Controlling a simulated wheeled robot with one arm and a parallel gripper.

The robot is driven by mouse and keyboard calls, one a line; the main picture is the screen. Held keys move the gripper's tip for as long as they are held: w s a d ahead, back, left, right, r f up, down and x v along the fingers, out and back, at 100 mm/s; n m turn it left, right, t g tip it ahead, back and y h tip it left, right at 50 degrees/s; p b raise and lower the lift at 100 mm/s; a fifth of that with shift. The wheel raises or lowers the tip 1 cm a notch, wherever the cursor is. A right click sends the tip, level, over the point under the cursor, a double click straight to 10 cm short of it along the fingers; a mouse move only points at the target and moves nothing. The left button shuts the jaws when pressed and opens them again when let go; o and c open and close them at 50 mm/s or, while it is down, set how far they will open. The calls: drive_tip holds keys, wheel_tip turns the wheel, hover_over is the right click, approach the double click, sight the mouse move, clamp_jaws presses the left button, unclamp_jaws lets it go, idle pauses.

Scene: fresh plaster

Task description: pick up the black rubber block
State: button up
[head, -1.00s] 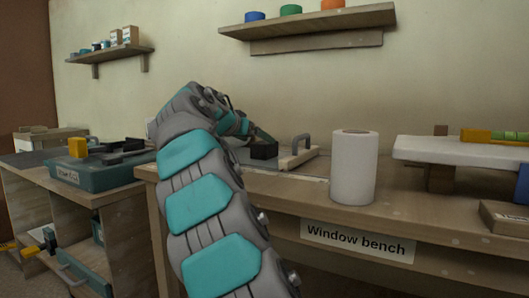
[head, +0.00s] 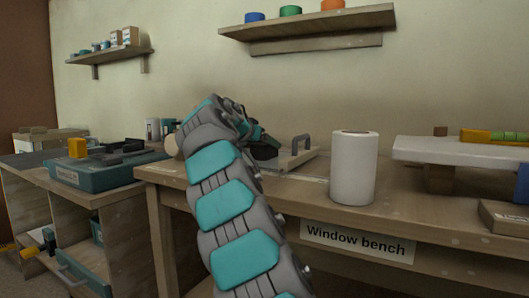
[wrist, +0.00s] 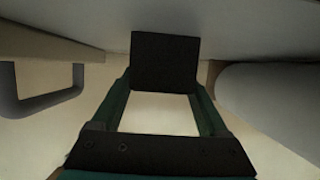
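The black rubber block (wrist: 165,62) is a dark, square-looking face in the upper middle of the wrist view. My gripper (wrist: 165,88) has one teal finger at each side of it, and both fingertips appear to press on its sides. In the head view my gripper (head: 262,141) is over the window bench (head: 300,190), beside the handled float (head: 300,150). There the block is mostly hidden by the gripper and shows only as a dark patch. I cannot tell whether it still touches the bench.
A white paper roll (head: 354,168) stands right of the gripper; it also shows in the wrist view (wrist: 270,95). The float's handle (wrist: 45,100) is at left there. A teal tray (head: 100,172) is on the left bench. A shelf (head: 310,25) hangs above.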

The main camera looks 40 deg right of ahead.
clamp_jaws()
idle(0.4)
